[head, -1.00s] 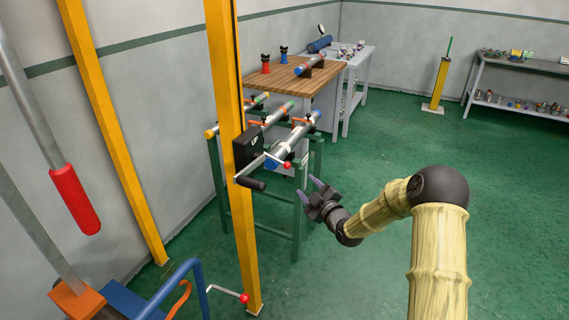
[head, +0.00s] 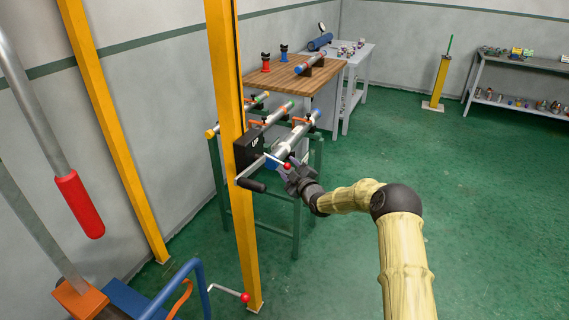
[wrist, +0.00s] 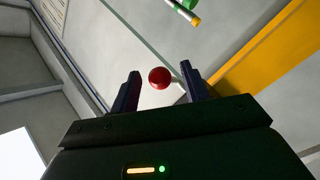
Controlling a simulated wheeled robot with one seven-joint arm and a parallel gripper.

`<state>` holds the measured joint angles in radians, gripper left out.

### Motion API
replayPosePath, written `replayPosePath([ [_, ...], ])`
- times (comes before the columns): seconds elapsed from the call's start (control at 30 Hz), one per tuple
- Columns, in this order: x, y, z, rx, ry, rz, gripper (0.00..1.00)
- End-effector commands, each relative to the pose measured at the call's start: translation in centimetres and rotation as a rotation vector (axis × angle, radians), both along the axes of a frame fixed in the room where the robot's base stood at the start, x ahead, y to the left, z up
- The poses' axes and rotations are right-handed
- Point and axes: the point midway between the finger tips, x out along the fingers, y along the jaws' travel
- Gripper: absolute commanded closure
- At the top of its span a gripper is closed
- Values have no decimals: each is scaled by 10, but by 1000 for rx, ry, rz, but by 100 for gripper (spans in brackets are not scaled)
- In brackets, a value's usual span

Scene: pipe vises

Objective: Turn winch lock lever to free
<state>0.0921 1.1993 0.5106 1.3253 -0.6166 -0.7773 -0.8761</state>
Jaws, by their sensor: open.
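The winch is a black box (head: 249,147) marked "UP" on the yellow post, with a crank ending in a black grip (head: 251,185). Its lock lever ends in a red ball knob (head: 287,166). My gripper (head: 291,172) is at the knob, to the right of the post. In the wrist view the red knob (wrist: 159,77) shows between the two open fingertips of my gripper (wrist: 160,78), with a gap on both sides. Whether the knob lies fully between the fingers or just beyond them I cannot tell. Most of the lever's rod is hidden.
The yellow post (head: 227,95) stands just left of my gripper. Pipes (head: 293,137) lie on a green stand behind the winch. Another red-knobbed lever (head: 245,297) sits low by a blue frame (head: 190,270).

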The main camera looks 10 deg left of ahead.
Motion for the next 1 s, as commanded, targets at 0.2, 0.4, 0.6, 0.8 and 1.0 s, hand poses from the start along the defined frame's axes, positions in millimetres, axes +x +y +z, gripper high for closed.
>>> replayPosePath([
  [0.2, 18, 12, 0, 1, -1, 0, 54],
  [0.4, 27, 20, 0, 0, 0, 1, 54],
  [0.6, 28, 21, 0, 0, -1, 2, 54],
  [0.8, 29, 20, 0, 0, 0, 1, 70],
  [1.0, 29, 19, 0, -1, -1, 0, 100],
])
